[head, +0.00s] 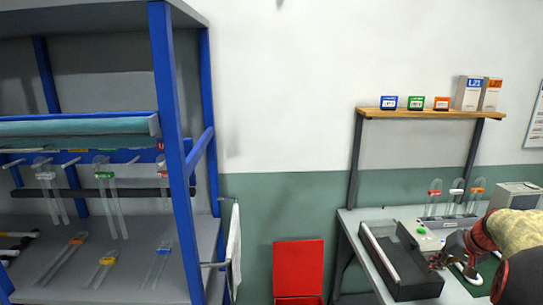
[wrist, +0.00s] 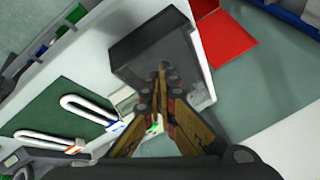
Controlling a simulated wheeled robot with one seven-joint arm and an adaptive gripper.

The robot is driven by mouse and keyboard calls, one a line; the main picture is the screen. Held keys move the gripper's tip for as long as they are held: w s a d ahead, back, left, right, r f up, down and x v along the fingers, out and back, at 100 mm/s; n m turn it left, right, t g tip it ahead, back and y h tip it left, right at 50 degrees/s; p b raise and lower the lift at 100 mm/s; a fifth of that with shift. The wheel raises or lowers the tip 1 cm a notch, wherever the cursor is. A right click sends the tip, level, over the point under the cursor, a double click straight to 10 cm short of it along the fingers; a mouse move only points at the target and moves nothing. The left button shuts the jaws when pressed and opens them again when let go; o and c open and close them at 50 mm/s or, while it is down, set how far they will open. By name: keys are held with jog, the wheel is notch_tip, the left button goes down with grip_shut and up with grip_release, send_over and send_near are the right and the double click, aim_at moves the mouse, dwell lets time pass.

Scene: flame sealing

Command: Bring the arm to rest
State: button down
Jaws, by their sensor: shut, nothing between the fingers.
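My gripper (head: 436,263) is low at the right of the head view, over the bench beside a long dark box with a pale bar along it (head: 402,282). My arm comes in from the right edge. In the wrist view my gripper (wrist: 162,70) has its fingers together with nothing between them, and the tips overlap the dark box (wrist: 140,45) behind them. I cannot tell whether they touch it.
The bench (head: 362,250) also bears several banded glass tubes, standing at the back (head: 435,200). A red bin (head: 298,268) stands left of the bench. A blue-framed rack (head: 172,100) stands further left.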

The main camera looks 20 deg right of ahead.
jog(key=s+a+r+n, duration=0.1)
jog(key=s+a, duration=0.4)
jog(key=a, duration=1)
jog(key=s+a+r+n, duration=0.2)
jog(key=s+a+n, duration=0.2)
jog(key=a, duration=1.2)
jog(key=s+a+r+n, duration=0.2)
jog(key=s+a, duration=0.5)
jog(key=a, duration=0.9)
jog(key=shift+s+a+r+n, duration=0.25)
jog(key=shift+s+n, duration=0.1)
jog(key=shift+n, duration=0.35)
